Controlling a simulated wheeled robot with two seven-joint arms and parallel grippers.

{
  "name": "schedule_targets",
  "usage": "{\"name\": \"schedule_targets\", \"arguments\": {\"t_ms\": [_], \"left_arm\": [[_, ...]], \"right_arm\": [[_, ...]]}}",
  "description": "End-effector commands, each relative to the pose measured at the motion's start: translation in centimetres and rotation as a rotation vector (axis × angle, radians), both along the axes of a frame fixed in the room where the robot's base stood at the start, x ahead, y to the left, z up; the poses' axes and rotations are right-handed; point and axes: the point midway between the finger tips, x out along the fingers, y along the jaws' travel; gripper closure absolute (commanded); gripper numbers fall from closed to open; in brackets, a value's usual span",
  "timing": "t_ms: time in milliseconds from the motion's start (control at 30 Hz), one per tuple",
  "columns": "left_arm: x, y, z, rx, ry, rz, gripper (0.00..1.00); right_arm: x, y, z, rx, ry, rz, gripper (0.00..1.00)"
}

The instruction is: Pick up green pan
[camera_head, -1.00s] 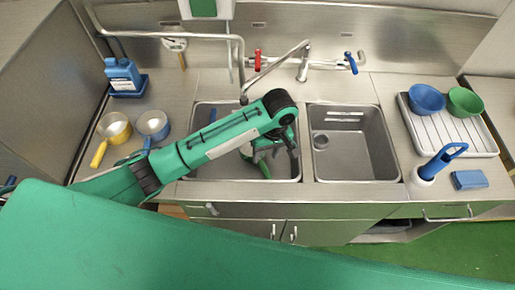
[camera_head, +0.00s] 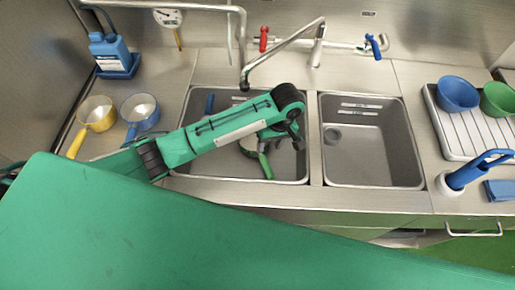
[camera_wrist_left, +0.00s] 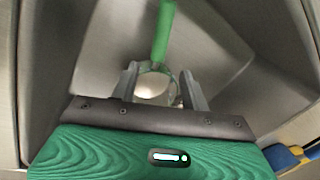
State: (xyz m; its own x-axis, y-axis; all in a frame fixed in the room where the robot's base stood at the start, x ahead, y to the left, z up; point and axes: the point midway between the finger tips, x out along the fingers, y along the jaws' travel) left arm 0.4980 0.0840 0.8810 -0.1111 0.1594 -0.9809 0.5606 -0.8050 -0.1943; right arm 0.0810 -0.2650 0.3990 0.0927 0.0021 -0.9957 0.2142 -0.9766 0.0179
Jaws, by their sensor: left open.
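The green pan lies in the left sink basin, mostly hidden by my left arm in the head view, where its green handle (camera_head: 265,164) shows below the wrist. In the left wrist view the handle (camera_wrist_left: 163,32) points away, and the pan's round pale body (camera_wrist_left: 152,88) shows between the two fingers. My left gripper (camera_wrist_left: 160,82) is open and above the pan; I cannot tell whether it touches it. In the head view this gripper (camera_head: 290,140) is over the right part of the left basin. My right gripper is not in view.
The left basin (camera_head: 190,158) has walls close around my gripper. The right basin (camera_head: 370,150) is empty. The faucet spout (camera_head: 285,52) hangs behind my arm. A yellow pan (camera_head: 96,112) and a blue pan (camera_head: 139,110) stand left; a drying rack (camera_head: 465,140) with bowls stands right.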

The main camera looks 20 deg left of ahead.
Motion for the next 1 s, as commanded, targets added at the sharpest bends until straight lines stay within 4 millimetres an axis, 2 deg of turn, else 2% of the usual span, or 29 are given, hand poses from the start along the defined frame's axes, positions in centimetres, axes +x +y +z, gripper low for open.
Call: {"name": "schedule_targets", "arguments": {"t_ms": [200, 467, 700, 833, 1000], "left_arm": [[-0.4, 0.7, -3.6, 0.003, 0.001, 0.0, 0.54], [-0.4, 1.1, -5.5, 0.003, 0.001, 0.0, 0.54], [-0.4, 1.8, -8.9, 0.003, 0.001, 0.0, 0.54], [-0.5, 1.9, -9.7, 0.002, -0.001, 0.0, 0.54], [-0.5, 1.9, -9.8, 0.001, -0.001, -0.001, 0.54]], "right_arm": [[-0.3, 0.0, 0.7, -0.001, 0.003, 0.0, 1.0], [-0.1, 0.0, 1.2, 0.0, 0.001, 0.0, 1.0], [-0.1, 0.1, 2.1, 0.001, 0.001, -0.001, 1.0], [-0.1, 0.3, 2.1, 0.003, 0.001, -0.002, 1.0], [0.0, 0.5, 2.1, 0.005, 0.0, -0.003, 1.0]]}}
